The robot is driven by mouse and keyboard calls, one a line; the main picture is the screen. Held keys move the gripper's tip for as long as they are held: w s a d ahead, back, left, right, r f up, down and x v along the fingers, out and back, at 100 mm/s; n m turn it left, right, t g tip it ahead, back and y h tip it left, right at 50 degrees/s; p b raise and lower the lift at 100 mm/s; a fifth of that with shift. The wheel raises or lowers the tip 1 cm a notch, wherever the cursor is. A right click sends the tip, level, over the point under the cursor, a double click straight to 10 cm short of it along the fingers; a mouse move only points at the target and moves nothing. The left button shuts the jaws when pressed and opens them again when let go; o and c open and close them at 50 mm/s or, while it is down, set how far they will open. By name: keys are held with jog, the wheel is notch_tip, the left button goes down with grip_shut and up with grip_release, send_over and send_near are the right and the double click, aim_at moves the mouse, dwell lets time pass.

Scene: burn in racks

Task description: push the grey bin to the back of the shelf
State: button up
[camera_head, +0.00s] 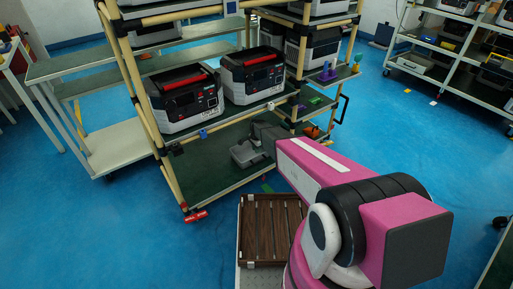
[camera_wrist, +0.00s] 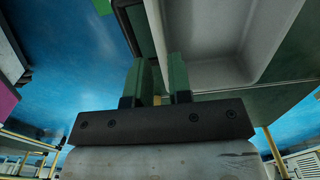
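The grey bin (camera_wrist: 205,35) fills the upper middle of the wrist view, with its hollow inside and rounded corner showing. Its far end is cut off by the picture edge. In the head view the grey bin (camera_head: 243,156) looks small and low on the rack's dark green lower shelf (camera_head: 205,178), partly hidden by my wrist. My gripper (camera_wrist: 158,80) has two green fingers with a narrow gap between them and nothing clearly held. The right finger overlaps the bin's near edge in the picture; I cannot tell if they touch. My fingertips are hidden in the head view.
Two black-and-grey power units with red handles, one left (camera_head: 185,98) and one right (camera_head: 252,75), stand on the shelf above. Tan posts (camera_head: 163,165) frame the rack. A brown slatted crate (camera_head: 272,230) is in front of it. Blue floor (camera_head: 120,225) is clear at left.

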aim_at(257, 158)
notch_tip(257, 158, down, 9)
jog(key=shift+r, duration=0.1)
dwell(0.3)
grip_shut()
